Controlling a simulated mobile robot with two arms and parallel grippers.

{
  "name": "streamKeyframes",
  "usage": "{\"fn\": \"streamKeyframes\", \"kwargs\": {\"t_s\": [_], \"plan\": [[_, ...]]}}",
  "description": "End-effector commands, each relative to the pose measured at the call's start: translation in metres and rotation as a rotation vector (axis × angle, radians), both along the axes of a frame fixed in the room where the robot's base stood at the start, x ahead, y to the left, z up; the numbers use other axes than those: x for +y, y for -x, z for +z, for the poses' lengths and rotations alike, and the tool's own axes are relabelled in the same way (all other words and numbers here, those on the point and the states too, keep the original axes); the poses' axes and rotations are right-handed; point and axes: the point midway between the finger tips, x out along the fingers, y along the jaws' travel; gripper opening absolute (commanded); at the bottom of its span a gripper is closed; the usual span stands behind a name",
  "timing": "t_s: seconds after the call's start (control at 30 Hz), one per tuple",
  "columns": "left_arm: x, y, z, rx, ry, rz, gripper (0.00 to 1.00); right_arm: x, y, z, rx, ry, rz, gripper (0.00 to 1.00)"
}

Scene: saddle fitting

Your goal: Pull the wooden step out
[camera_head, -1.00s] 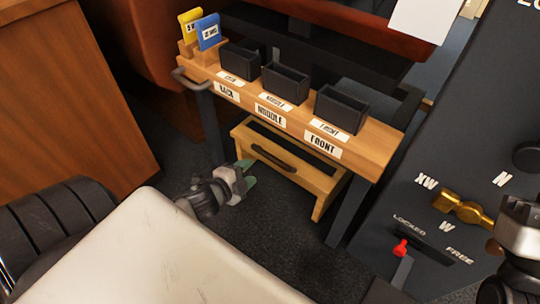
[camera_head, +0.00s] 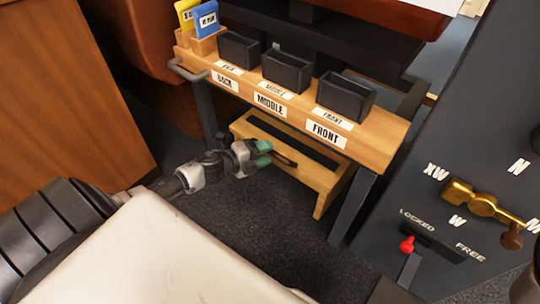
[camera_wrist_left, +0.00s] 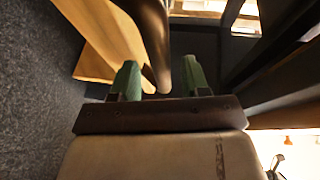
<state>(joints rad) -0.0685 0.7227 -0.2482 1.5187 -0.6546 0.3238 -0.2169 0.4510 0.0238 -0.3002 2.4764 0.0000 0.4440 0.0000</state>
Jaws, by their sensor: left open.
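The wooden step (camera_head: 322,178) stands on the dark floor under the wooden bench, with a dark tread strip and a dark bar handle (camera_head: 286,160) on its front. My left gripper (camera_head: 264,153), with green fingertips, is open at the left part of this handle. In the left wrist view, the brown handle (camera_wrist_left: 154,40) reaches in between the two open green fingers (camera_wrist_left: 160,82). I cannot tell whether they touch it. The step's pale wood (camera_wrist_left: 105,35) shows on the left there. The gripper hides part of the step's front. My right gripper's fingers are not in view.
The bench (camera_head: 372,145) above carries black bins (camera_head: 286,70) with labels BACK, MIDDLE and FRONT. A dark bench leg (camera_head: 352,207) stands right of the step. A dark panel (camera_head: 445,205) with a brass knob and red lever stands at right. Floor before the step is clear.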

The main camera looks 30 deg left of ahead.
Motion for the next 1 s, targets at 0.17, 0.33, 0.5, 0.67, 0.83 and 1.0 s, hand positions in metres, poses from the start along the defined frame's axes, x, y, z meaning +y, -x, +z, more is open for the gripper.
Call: {"fn": "streamKeyframes", "kwargs": {"t_s": [0.17, 0.33, 0.5, 0.67, 0.83, 1.0], "plan": [[-0.007, -0.015, -0.004, -0.001, 0.0, 0.001, 0.46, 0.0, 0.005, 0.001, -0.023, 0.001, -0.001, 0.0], [-0.009, -0.017, -0.004, 0.002, 0.001, 0.001, 0.46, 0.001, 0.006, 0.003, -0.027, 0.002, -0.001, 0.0], [-0.009, -0.017, -0.003, 0.002, 0.001, 0.001, 0.45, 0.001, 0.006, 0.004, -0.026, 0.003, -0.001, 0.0], [-0.009, -0.017, -0.003, 0.002, 0.001, 0.001, 0.2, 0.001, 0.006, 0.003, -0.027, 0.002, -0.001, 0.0], [-0.009, -0.017, -0.004, 0.002, 0.001, 0.001, 0.0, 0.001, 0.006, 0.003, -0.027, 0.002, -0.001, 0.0], [-0.009, -0.017, -0.004, 0.002, 0.001, 0.001, 0.0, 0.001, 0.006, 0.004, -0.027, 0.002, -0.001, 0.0]]}}
